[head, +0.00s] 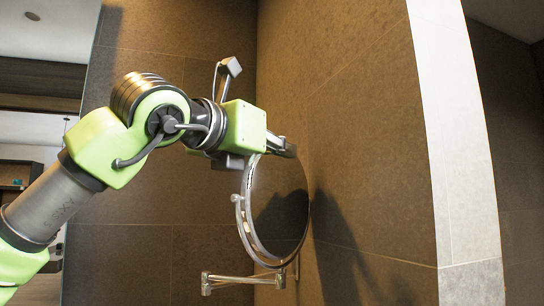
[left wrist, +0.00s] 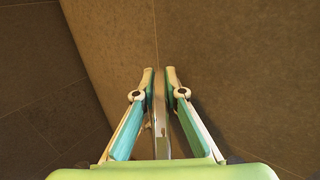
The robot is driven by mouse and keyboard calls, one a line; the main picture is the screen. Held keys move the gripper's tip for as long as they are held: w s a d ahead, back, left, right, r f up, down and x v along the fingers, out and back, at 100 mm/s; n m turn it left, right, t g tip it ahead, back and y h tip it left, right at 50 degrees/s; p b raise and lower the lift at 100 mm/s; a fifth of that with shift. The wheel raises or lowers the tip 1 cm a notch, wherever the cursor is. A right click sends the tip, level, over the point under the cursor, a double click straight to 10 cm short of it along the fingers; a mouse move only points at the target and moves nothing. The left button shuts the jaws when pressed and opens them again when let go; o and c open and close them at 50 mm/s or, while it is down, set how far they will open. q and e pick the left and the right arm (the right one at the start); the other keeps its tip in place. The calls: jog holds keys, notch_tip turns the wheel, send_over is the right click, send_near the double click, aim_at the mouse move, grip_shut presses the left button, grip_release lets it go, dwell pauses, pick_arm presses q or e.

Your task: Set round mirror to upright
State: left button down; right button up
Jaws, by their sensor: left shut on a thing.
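The round mirror (head: 280,208) has a dark face and a chrome rim and hangs on a wall arm beside the tiled wall. It is seen at a slant and looks close to upright; a small tilt cannot be told. My left gripper (head: 284,148) is at the top of its rim, and its fingertips are partly hidden. In the left wrist view, the fingers of my left gripper (left wrist: 159,80) are closed on both sides of the mirror's thin edge (left wrist: 160,120). My right gripper is not in view.
The chrome folding wall arm (head: 240,280) reaches out below the mirror. The brown tiled wall (head: 360,150) stands close on the mirror's right, with a pale wall edge (head: 455,130) further right. A shelf (head: 18,175) shows far left. The space left of the mirror is free.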

pick_arm(q)
jog(key=c, duration=2.1)
grip_release()
jog(key=v, duration=1.2)
